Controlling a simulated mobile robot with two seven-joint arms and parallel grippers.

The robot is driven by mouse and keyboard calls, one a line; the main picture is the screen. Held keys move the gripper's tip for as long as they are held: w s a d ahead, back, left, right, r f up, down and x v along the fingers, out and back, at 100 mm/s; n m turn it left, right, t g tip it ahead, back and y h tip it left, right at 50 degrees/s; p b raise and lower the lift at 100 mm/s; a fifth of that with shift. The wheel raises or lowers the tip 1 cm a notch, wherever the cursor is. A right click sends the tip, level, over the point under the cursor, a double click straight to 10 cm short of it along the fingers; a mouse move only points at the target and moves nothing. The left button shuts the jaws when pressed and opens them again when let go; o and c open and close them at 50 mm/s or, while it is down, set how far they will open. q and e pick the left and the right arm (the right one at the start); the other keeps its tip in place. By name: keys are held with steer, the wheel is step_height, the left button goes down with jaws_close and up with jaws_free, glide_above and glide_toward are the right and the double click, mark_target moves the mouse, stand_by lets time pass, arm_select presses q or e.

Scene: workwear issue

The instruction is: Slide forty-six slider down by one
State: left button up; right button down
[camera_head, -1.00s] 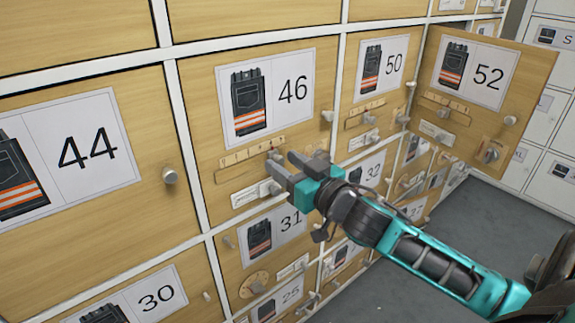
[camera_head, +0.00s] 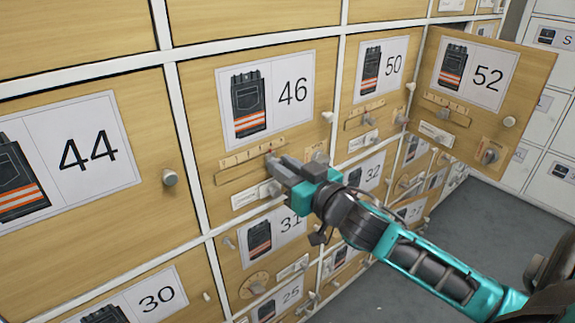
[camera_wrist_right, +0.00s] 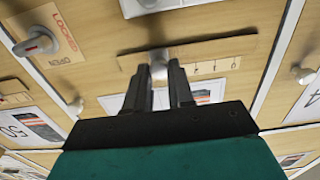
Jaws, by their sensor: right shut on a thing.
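The door numbered 46 (camera_head: 232,110) is light wood with a picture of dark workwear with orange stripes. Below its label is a slider strip with a tick scale (camera_head: 240,158) and a long slot. In the right wrist view the scale (camera_wrist_right: 215,68) appears upside down, and the round slider knob (camera_wrist_right: 158,70) is between my fingertips. My right gripper (camera_head: 276,168) is shut on this knob; it also shows in the right wrist view (camera_wrist_right: 160,78). The gripper hides part of the scale and slot in the head view. My left gripper is not in view.
Door 52 (camera_head: 535,68) stands open at the right. A rotary knob on a plate marked LOCKED (camera_wrist_right: 66,22) is near the slider. Doors 44 (camera_head: 100,215), 50 (camera_head: 400,92) and 31 (camera_head: 240,272) surround door 46. Grey floor (camera_head: 450,225) is clear at the right.

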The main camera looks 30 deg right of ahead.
steer(key=shift+s+a+p, duration=0.1)
steer(key=shift+a+p, duration=0.2)
steer(key=shift+a, duration=0.7)
steer(key=c, duration=1)
jaws_free()
steer(key=s, duration=0.8)
steer(key=s+d+p, duration=0.1)
steer(key=s, duration=0.4)
steer(key=shift+w, duration=0.1)
